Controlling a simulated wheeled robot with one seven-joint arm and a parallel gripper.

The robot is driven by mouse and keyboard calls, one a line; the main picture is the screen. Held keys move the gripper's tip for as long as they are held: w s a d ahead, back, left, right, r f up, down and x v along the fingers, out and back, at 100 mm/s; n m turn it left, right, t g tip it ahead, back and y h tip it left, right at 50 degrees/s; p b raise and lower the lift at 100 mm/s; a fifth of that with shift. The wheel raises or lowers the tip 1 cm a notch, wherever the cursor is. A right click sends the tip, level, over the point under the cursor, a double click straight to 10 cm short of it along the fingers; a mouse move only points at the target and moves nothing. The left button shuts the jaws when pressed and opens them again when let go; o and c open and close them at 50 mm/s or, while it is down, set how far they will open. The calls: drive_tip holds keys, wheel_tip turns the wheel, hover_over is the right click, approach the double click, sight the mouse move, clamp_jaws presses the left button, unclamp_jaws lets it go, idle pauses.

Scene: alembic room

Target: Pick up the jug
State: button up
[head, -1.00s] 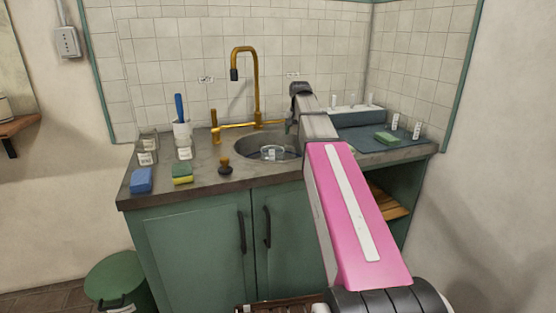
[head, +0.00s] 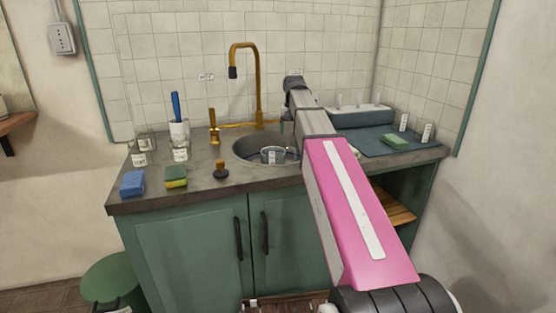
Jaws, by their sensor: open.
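A clear vessel with a white label (head: 273,156), which looks like the jug, stands in the round sink (head: 240,153) set in the counter. Its handle cannot be made out. My arm reaches forward over the counter to the right of the sink. My gripper (head: 287,118) shows only as a small dark part at the arm's far end, beyond the sink's right side and apart from the vessel. The rest of it is hidden behind my arm, and its fingers are not clear. It appears empty.
A brass tap (head: 257,90) arches behind the sink. Labelled glass jars (head: 180,151), a blue sponge (head: 132,184), a green-yellow sponge (head: 176,177) and a dark stopper (head: 221,171) stand left. A dark mat (head: 375,143) with a green sponge (head: 394,142) lies right.

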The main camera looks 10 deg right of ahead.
sight(278, 160)
drive_tip(key=f, duration=1)
drive_tip(key=shift+s+a+f, duration=0.15)
drive_tip(key=shift+s+f, duration=0.1)
clamp_jaws()
